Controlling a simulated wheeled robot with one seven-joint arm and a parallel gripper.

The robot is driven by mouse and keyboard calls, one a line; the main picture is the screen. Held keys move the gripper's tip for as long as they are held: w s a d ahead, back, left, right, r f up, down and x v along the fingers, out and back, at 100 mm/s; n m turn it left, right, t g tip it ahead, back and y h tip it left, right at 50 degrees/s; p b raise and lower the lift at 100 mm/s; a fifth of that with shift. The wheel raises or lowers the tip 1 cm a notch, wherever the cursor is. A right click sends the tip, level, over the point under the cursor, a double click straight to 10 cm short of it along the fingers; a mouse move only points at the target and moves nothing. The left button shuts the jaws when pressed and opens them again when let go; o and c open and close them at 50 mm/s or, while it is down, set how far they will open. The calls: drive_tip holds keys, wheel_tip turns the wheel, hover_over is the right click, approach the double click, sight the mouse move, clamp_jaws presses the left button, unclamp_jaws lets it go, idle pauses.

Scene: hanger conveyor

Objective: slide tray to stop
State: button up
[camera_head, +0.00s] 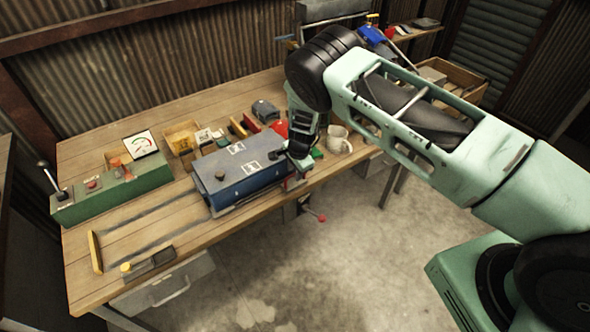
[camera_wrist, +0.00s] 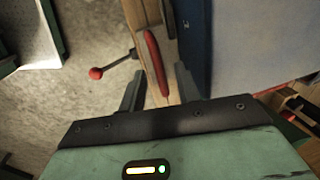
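The tray is probably the long blue box with a grey top (camera_head: 240,168), lying on the bench between dark rails. Its blue side (camera_wrist: 196,45) and pale top fill the right of the wrist view. A yellowish upright bar (camera_head: 95,252), likely the stop, stands at the rails' left end, well apart from the box. My gripper (camera_wrist: 159,82) is at the box's right end, pointing down. Its two fingers are apart, with a red handle (camera_wrist: 155,60) showing between them and visible gaps at its sides. Contact with the handle cannot be seen.
A green control box (camera_head: 112,185) with a lever and gauge stands at the back left. A white mug (camera_head: 338,139) is right of my gripper. A red-knobbed lever (camera_head: 320,217) juts from the bench front. The bench between box and bar is clear.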

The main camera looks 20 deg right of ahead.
clamp_jaws()
drive_tip(key=shift+a, duration=0.15)
drive_tip(key=s+a+b, duration=0.3)
drive_tip(key=a+b, duration=0.1)
drive_tip(key=a, duration=0.7)
drive_tip(key=s+a+b, duration=0.4)
drive_tip(key=a, duration=0.7)
drive_tip(key=s+a+b, duration=0.4)
drive_tip(key=a, duration=0.7)
drive_tip(key=shift+f, duration=0.1)
drive_tip(key=shift+s+a+b, duration=0.15)
drive_tip(key=shift+a+b, duration=0.25)
drive_tip(key=shift+a, duration=0.35)
unclamp_jaws()
drive_tip(key=shift+a, duration=0.1)
